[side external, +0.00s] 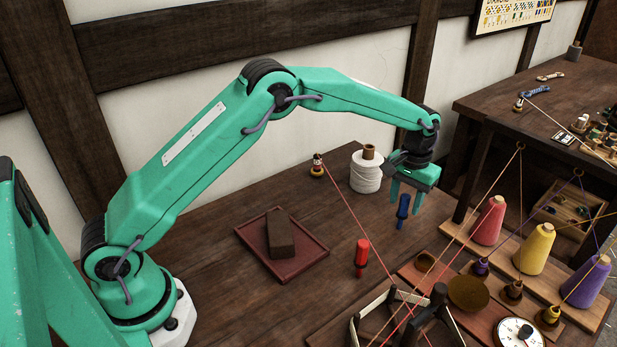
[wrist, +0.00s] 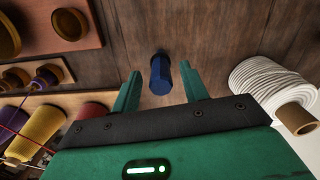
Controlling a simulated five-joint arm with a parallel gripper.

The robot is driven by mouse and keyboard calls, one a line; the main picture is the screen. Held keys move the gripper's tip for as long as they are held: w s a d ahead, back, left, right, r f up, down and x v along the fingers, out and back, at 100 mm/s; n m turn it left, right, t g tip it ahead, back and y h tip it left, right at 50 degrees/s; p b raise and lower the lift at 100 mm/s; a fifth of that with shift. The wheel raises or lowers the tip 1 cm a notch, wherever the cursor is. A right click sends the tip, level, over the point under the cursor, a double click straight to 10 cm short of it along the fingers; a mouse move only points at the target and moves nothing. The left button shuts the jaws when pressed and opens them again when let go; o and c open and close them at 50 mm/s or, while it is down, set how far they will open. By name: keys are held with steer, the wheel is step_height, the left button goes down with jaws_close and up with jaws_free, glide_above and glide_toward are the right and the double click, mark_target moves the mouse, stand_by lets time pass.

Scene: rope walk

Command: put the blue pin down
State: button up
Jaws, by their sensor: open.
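The blue pin (side external: 402,212) is upright at the right part of the brown table, below my gripper (side external: 405,200). In the wrist view the blue pin (wrist: 160,77) lies in the gap between the two green fingertips of my gripper (wrist: 160,72). The jaws are open, with a gap visible on both sides of the pin. The pin's foot appears to be at the tabletop, but contact is hard to make out.
A white rope spool (side external: 366,175) stands close left of my gripper. A red pin (side external: 362,257) stands nearer the front. A maroon tray (side external: 309,253) holds a dark block (side external: 280,232). Strung cords and coloured cones, such as the red cone (side external: 489,221), crowd the right.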

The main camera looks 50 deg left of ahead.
steer(key=shift+r, duration=0.1)
step_height(320, 180, up, 12)
stand_by(0.8)
steer(key=shift+a+r, duration=0.15)
steer(key=shift+r, duration=0.05)
steer(key=s+a+r+t, duration=0.1)
steer(key=s+a+r, duration=0.25)
steer(key=s, duration=0.25)
steer(key=s+a+r+m+t, duration=0.1)
steer(key=s+a+r, duration=0.1)
steer(key=s+r, duration=0.3)
steer(key=s+a+r+t, duration=0.1)
steer(key=s+a+r, duration=0.15)
steer(key=s, duration=0.45)
steer(key=s+a+f+t, duration=0.1)
steer(key=s+f, duration=0.1)
steer(key=s, duration=0.7)
steer(key=s+a+f+t, duration=0.1)
steer(key=s+a+f, duration=0.1)
steer(key=s, duration=0.6)
steer(key=shift+s+f+m+t, duration=0.35)
steer(key=shift+f+m+t, duration=0.05)
steer(key=shift+f, duration=0.4)
